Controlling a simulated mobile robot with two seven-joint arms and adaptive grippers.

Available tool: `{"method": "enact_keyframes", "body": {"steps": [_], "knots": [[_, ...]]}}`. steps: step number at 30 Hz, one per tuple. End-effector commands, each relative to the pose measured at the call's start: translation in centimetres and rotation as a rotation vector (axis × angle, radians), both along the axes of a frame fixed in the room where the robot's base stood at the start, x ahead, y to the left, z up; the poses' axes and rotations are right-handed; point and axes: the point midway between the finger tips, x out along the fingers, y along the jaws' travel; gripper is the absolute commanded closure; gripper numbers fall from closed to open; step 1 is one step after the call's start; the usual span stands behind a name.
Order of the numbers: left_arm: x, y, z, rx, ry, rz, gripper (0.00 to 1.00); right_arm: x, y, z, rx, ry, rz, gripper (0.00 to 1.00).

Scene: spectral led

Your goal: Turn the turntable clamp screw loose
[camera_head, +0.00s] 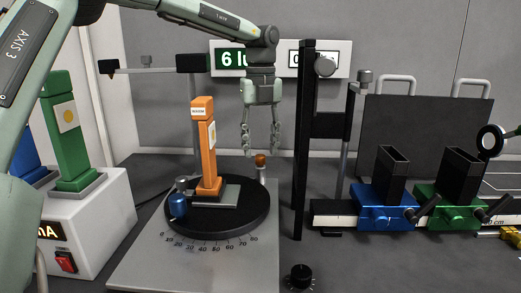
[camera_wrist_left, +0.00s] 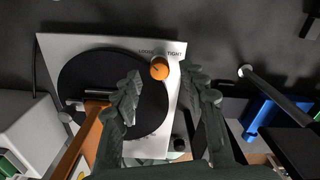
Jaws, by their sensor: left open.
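The clamp screw has an orange knob (camera_head: 261,160) on a pale post at the back right of the black turntable (camera_head: 243,218). In the left wrist view the orange knob (camera_wrist_left: 160,68) lies by the labels LOOSE and TIGHT, at the edge of the dark disc (camera_wrist_left: 88,70). My left gripper (camera_head: 262,150) points down just above the knob, its fingers apart and empty. In the left wrist view its fingers (camera_wrist_left: 162,82) spread to either side of the knob, with no contact visible. My right gripper is in neither view.
A tall black post (camera_head: 303,140) rises close right of my gripper. Blue (camera_head: 385,208) and green (camera_head: 450,207) carriages sit on a rail farther right.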

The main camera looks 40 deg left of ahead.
Motion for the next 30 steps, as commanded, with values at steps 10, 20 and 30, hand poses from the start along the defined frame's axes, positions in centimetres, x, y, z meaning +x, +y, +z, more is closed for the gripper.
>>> {"method": "enact_keyframes", "body": {"steps": [10,20,30], "knots": [[0.1,0.0,7.4,0.000,-0.004,0.001,0.57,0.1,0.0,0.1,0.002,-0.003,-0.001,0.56],[0.0,0.0,10.5,0.000,-0.001,0.001,0.57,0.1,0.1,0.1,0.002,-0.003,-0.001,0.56],[0.0,0.0,10.5,0.001,-0.001,0.001,0.57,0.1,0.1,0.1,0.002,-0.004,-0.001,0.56]]}}
